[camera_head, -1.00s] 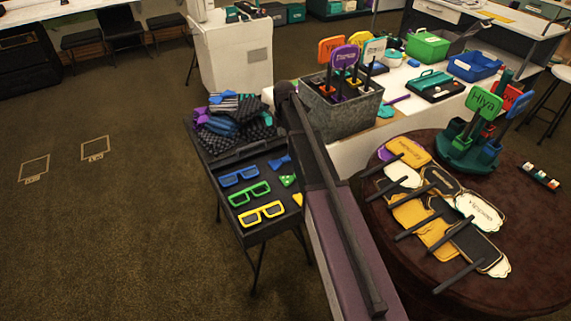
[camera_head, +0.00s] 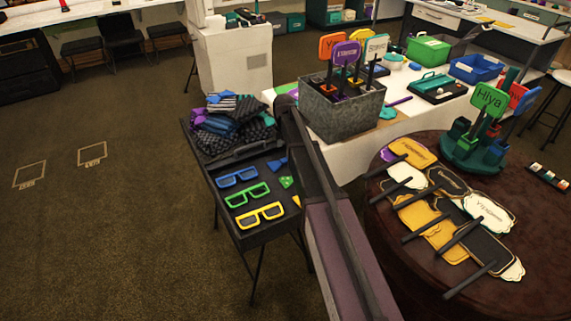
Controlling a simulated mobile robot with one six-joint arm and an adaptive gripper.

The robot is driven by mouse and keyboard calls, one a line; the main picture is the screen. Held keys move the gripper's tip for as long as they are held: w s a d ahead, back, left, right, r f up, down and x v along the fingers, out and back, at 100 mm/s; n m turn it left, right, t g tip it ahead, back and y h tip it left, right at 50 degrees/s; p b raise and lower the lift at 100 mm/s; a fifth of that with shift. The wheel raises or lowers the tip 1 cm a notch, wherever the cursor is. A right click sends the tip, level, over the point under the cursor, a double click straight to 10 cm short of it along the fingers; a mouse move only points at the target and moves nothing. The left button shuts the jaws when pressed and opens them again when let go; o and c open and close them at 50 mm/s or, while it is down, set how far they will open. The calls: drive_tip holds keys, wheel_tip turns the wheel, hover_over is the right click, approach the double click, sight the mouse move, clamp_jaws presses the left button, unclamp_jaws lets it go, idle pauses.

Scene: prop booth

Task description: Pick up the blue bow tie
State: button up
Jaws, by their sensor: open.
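The blue bow tie (camera_head: 277,164) lies on the dark stand table (camera_head: 262,231), to the right of the blue glasses (camera_head: 237,177). Its right side is cut off from view by my arm, which crosses the picture from the bottom to the table's back right. A green dotted bow tie (camera_head: 287,182) lies just in front of it, and a yellow piece (camera_head: 297,200) shows partly beside my arm. My gripper cannot be made out in this view.
Green glasses (camera_head: 248,194) and yellow glasses (camera_head: 261,215) lie on the same table, with a pile of folded cloths (camera_head: 232,127) behind. A metal bin (camera_head: 344,111) with signs stands to the right. A round brown table (camera_head: 400,262) holds paddle signs. The left floor is open.

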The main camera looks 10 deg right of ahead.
sight(283, 159)
drive_tip(key=shift+f, duration=0.1)
drive_tip(key=shift+a+f+b, duration=0.2)
drive_tip(key=shift+f+b, duration=2.35)
drive_tip(key=shift+b, duration=0.05)
drive_tip(key=shift+c, duration=0.2)
drive_tip(key=c, duration=0.9)
